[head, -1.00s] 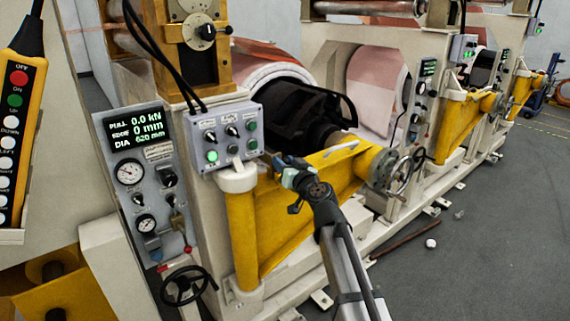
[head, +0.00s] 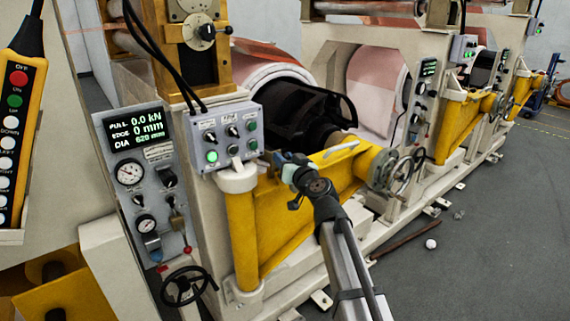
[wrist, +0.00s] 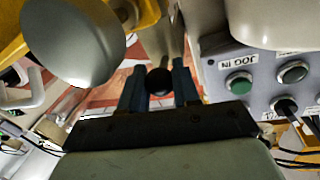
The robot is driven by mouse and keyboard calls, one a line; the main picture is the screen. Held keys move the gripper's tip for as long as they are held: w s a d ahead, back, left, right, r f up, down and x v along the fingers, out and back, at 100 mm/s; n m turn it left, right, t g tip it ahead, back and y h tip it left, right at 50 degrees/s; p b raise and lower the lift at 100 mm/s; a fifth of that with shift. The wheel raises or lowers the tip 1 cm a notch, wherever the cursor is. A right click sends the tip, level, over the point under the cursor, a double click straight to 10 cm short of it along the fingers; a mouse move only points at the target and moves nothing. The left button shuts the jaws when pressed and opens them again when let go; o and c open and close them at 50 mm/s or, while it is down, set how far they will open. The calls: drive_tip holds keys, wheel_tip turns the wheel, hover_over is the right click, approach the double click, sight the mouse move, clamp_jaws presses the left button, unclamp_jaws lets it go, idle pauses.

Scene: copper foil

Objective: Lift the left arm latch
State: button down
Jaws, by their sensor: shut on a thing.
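The left yellow arm (head: 300,200) stands beside the control box, with a pale cap at its pivot post. A pale latch lever (head: 237,166) shows above that cap, just under the box. My gripper (head: 268,160) is at the right side of the box, above the yellow arm. In the wrist view my gripper (wrist: 160,85) has its two dark fingers closed on a round dark knob (wrist: 159,81), which appears to be the latch's end. A pale bar runs up behind the knob. My gripper hides the knob in the head view.
The grey control box (head: 226,137) with buttons and switches is close beside my gripper; it also fills the right of the wrist view (wrist: 265,75). A pale bar handle (head: 341,149) lies on the yellow arm. A handwheel (head: 404,172) stands to the right.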

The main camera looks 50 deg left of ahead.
drive_tip(key=r, duration=0.2)
drive_tip(key=a+r, duration=0.1)
drive_tip(key=r, duration=0.1)
drive_tip(key=shift+r, duration=0.1)
drive_tip(key=shift+a+r, duration=0.25)
drive_tip(key=shift+r, duration=0.4)
drive_tip(key=shift+a+r, duration=0.2)
drive_tip(key=shift+r, duration=0.4)
drive_tip(key=a+r+h, duration=0.2)
drive_tip(key=a+r, duration=0.2)
drive_tip(key=r, duration=0.2)
drive_tip(key=shift+a+h, duration=0.2)
drive_tip(key=shift+h, duration=0.2)
drive_tip(key=shift+r, duration=0.1)
drive_tip(key=c, duration=0.9)
unclamp_jaws()
drive_tip(key=shift+o, duration=0.3)
drive_tip(key=shift+s, duration=0.15)
